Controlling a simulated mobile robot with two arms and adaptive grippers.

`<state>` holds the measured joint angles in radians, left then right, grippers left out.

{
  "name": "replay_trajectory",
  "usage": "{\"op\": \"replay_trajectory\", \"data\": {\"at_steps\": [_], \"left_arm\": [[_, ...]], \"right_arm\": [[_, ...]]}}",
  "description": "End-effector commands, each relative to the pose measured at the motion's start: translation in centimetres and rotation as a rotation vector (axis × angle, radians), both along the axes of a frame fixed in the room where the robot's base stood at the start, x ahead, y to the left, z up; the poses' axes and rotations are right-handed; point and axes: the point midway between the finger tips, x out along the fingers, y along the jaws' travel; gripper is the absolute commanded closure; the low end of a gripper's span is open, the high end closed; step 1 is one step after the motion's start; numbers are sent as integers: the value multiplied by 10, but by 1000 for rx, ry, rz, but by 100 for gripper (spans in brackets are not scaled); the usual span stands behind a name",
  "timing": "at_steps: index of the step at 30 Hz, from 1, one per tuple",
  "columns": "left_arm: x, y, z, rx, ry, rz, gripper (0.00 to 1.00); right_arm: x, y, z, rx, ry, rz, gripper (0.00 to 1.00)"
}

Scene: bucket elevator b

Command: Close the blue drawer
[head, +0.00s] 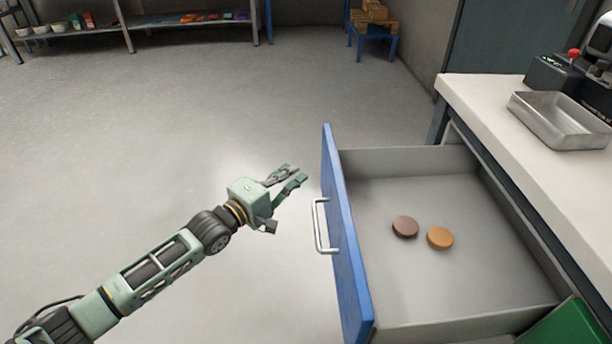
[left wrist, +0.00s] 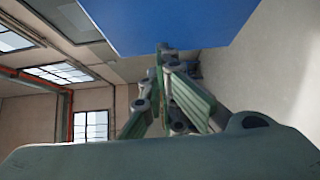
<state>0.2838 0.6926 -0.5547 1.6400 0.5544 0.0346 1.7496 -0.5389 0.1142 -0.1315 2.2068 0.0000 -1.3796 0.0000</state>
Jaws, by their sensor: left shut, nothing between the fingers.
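The blue drawer stands pulled out from the white-topped counter, its blue front (head: 345,240) facing left with a silver bar handle (head: 320,226). Two round discs, one brown (head: 405,227) and one orange (head: 440,238), lie on the drawer floor. My left gripper (head: 297,175) is shut and empty, just left of the drawer front and a little beyond the handle, with a small gap in the picture. In the left wrist view the fingers (left wrist: 165,70) point toward a blue panel (left wrist: 170,20), which looks like the drawer front. My right gripper is not in view.
The counter top (head: 500,110) carries a metal tray (head: 560,120) and a dark device with a red knob (head: 574,54). A green surface (head: 570,325) shows at the bottom right. Shelves (head: 130,22) and a blue stand (head: 372,35) are far back. The floor at left is clear.

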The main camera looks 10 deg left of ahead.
Motion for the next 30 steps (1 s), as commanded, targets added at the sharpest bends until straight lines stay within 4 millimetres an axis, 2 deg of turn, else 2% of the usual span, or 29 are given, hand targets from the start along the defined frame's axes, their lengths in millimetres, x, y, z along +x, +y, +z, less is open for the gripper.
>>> {"op": "replay_trajectory", "data": {"at_steps": [3,9,23,29,30], "left_arm": [[6,-19,0,-4,0,-2,100],[12,-35,0,-1,0,0,100],[13,-39,0,0,0,0,100],[17,-52,1,-3,0,0,100],[19,-57,2,-4,0,-1,100]], "right_arm": [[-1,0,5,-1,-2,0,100],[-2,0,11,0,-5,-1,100],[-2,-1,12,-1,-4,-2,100],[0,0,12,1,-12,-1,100],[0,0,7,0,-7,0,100]]}}
